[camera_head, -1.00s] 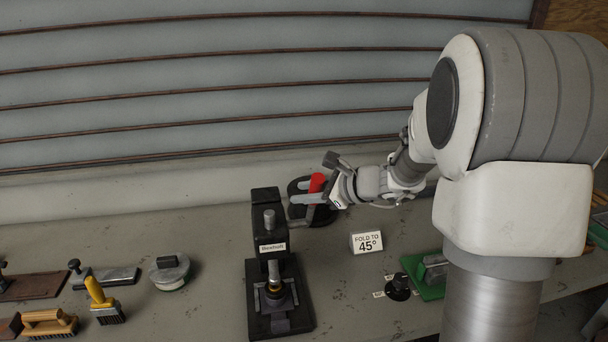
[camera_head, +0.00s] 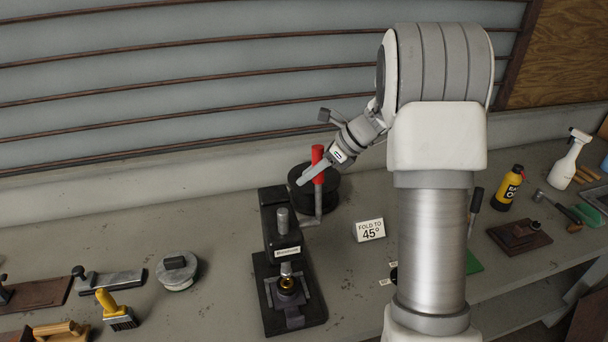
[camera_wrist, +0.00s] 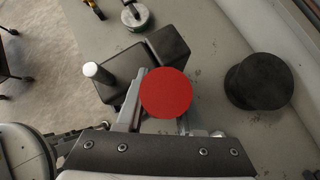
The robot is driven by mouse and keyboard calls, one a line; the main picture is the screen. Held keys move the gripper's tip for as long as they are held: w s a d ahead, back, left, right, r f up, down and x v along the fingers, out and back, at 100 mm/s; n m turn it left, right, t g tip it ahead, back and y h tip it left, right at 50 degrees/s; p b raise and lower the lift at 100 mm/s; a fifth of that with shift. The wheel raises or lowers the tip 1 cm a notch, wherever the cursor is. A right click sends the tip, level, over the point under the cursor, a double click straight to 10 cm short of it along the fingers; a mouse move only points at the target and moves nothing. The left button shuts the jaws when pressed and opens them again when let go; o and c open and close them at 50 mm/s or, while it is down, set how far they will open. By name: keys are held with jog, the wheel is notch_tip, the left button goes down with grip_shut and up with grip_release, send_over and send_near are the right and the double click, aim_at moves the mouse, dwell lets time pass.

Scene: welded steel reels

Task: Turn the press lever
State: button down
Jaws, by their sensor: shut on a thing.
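The black press (camera_head: 284,250) stands on the bench in the head view, with a small label on its front and a brass-coloured part on its base. Its lever is a grey crank (camera_head: 318,208) with an upright red handle (camera_head: 317,152), on the press's right side. My gripper (camera_head: 314,176) is shut on the red handle, coming from the upper right. In the wrist view the round red handle top (camera_wrist: 166,93) sits between my fingers, and the press body (camera_wrist: 135,75) is behind it. My fingers hide part of the handle and crank.
A black cylinder (camera_head: 327,190) stands close behind the handle. A "FOLD TO 45°" sign (camera_head: 370,230) is to the right. A grey round weight (camera_head: 177,271) and a yellow-handled brush (camera_head: 116,311) lie to the left. A yellow bottle (camera_head: 509,188) and spray bottle (camera_head: 568,159) stand far right.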

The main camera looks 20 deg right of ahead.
jog(key=shift+w+f+g, duration=0.1)
jog(key=shift+w+g, duration=0.3)
jog(key=shift+w, duration=0.2)
jog(key=c, duration=0.6)
grip_release()
jog(key=shift+w, duration=0.1)
jog(key=shift+o, duration=0.2)
jog(key=b+v, duration=0.1)
jog(key=v, duration=1.6)
jog(key=shift+b, duration=0.3)
